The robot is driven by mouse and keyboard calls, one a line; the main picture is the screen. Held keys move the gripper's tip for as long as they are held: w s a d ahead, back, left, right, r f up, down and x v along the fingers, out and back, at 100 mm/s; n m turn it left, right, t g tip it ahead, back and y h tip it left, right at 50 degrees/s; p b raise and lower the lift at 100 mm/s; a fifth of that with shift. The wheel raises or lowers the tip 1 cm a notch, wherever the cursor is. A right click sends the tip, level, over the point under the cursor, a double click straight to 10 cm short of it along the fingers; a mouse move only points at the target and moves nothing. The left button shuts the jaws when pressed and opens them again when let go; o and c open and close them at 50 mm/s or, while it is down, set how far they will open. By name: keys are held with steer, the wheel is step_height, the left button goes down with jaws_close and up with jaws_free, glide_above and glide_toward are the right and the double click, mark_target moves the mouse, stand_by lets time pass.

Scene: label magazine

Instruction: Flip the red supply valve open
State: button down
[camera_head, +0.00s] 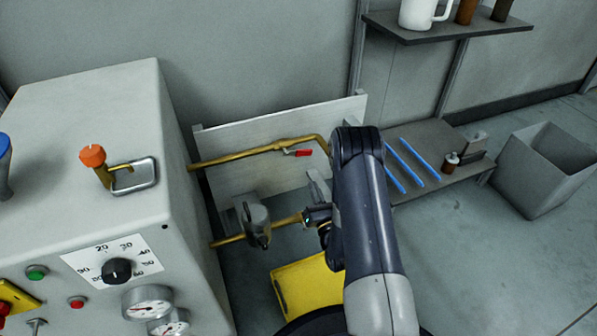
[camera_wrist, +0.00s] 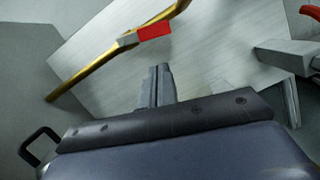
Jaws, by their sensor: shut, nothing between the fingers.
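The red supply valve lever (camera_head: 299,153) sits on the upper brass pipe (camera_head: 235,156), in front of a pale backboard. It also shows in the wrist view as a red grip (camera_wrist: 154,31) with a grey metal end. The lever lies roughly along the pipe, a little off its line. My gripper (camera_head: 314,176) is below the lever in the head view, partly hidden by my arm. In the wrist view my gripper's fingers (camera_wrist: 155,72) are together, empty, and point toward the lever. A gap shows between the fingertips and the lever, so they look apart.
A grey pump-like unit (camera_head: 254,221) sits on the lower brass pipe, left of my gripper. A control cabinet (camera_head: 190,200) stands left. A yellow case (camera_head: 305,285) is below. A low shelf with blue rods (camera_head: 411,163) is right. A grey fitting (camera_wrist: 285,55) is right in the wrist view.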

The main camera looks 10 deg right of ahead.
mark_target(306, 155)
steer(key=b+x, duration=0.2)
steer(key=x, duration=0.7)
steer(key=shift+w+d+r+n, duration=0.1)
steer(key=shift+d+r+n, duration=0.5)
steer(key=shift+r, duration=0.2)
steer(key=shift+f, duration=0.1)
